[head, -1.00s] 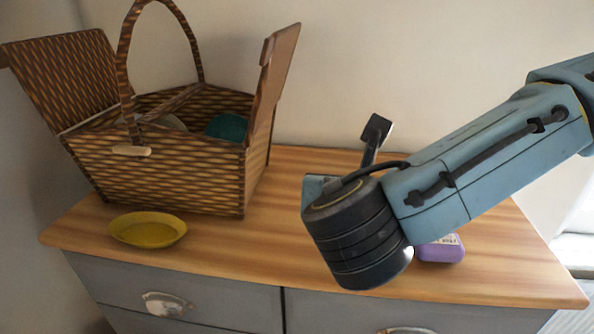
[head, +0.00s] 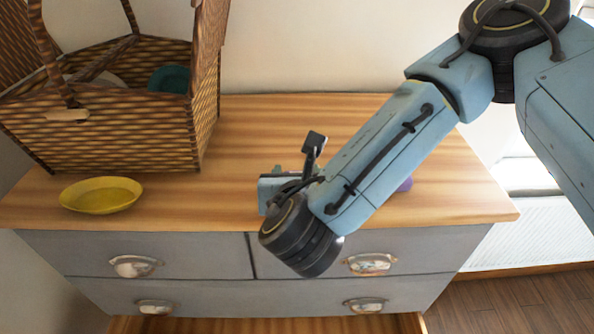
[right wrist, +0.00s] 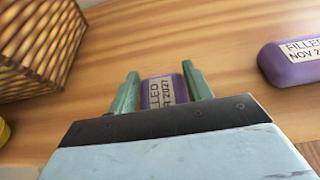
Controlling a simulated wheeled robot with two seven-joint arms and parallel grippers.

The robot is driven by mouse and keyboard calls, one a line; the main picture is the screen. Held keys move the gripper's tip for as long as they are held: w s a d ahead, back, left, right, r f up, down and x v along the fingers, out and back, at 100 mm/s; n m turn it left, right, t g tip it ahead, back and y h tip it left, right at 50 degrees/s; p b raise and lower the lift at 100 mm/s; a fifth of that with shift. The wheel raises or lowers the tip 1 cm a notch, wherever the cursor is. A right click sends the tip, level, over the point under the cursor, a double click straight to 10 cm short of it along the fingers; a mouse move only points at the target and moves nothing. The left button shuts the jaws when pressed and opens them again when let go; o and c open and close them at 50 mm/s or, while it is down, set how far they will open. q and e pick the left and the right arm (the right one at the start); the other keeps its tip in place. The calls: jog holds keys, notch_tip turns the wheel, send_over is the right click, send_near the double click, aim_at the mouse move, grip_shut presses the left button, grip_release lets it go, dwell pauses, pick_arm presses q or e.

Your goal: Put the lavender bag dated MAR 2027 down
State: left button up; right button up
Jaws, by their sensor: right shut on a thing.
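My right gripper (right wrist: 161,76) is shut on a purple lavender bag (right wrist: 163,92), with one green finger on each side of it. The label reads FILLED and a date ending in 27; the month is too unclear to read. The gripper (head: 291,173) is over the wooden dresser top (head: 250,130), right of the basket. My wrist hides the held bag in the head view. I cannot tell whether the bag touches the wood. A second purple bag (right wrist: 290,62), labelled FILLED NOV, lies to the right; a bit of it shows behind my forearm (head: 405,185). My left gripper is out of view.
A wicker basket (head: 110,120) with raised lids stands at the left, with a teal item (head: 170,79) inside. A yellow dish (head: 101,196) sits in front of it. Bare wood lies between the basket and my gripper. The dresser's front edge is close to my wrist.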

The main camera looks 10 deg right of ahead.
jog(key=shift+f, duration=0.15)
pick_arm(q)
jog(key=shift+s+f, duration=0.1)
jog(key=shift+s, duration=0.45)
pick_arm(e)
jog(key=o, duration=0.9)
jog(key=shift+o, duration=0.2)
jog(key=shift+r, duration=0.25)
jog(key=shift+s+a, duration=0.1)
jog(key=shift+s, duration=0.3)
pick_arm(q)
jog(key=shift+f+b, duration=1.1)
jog(key=shift+b, duration=0.1)
pick_arm(e)
jog(key=v, duration=1.1)
jog(key=shift+r, duration=0.1)
